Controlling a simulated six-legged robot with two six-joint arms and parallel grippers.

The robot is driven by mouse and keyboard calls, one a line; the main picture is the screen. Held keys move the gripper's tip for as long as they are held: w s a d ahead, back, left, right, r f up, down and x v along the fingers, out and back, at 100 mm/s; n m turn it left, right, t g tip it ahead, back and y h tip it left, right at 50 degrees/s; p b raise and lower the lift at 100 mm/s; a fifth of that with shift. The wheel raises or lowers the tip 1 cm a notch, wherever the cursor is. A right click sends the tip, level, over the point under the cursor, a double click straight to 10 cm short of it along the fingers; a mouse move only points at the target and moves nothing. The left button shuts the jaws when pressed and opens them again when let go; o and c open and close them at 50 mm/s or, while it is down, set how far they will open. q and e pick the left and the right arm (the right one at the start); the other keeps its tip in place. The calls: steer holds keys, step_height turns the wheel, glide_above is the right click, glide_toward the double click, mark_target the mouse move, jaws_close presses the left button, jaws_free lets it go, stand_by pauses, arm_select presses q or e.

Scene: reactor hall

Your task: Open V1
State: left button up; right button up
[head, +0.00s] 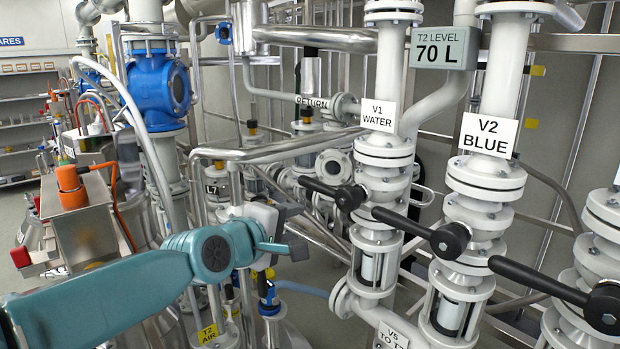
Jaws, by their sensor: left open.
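Valve V1 (381,186) is a white flanged valve on a vertical white pipe, under a sign reading "V1 WATER" (379,115). Its black lever handle (322,189) points left and slightly up from a round black hub, roughly across the pipe. My left gripper (290,230) is at the end of the teal arm from the left. It is open, to the left of and a little below the V1 lever's tip, apart from it in the picture. Its fingers are small and partly hidden by the wrist. My right gripper is out of view.
Valve V2 (480,190), labelled "V2 BLUE", stands right of V1; its lever (405,223) reaches left in front of V1's lower body. Another black lever (540,280) is at lower right. A display (444,48) reads "T2 LEVEL 70 L". Steel pipes (290,147) run behind the gripper.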

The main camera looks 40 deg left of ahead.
mark_target(307, 183)
arm_select(q)
step_height(307, 183, up, 6)
steer(key=s+a+y+p, duration=0.1)
steer(key=s+a, duration=0.1)
steer(key=s, duration=0.1)
steer(key=shift+n+t, duration=0.3)
steer(key=x, duration=1.6)
steer(key=shift+w+f+b, duration=0.15)
steer(key=shift+f+b, duration=0.1)
steer(key=shift+b, duration=0.1)
steer(key=shift+s+d+r, duration=0.1)
steer(key=shift+s+r, duration=0.1)
steer(key=shift+s, duration=0.05)
steer(key=shift+w+f, duration=0.15)
steer(key=shift+w, duration=0.1)
steer(key=c, duration=0.6)
jaws_close()
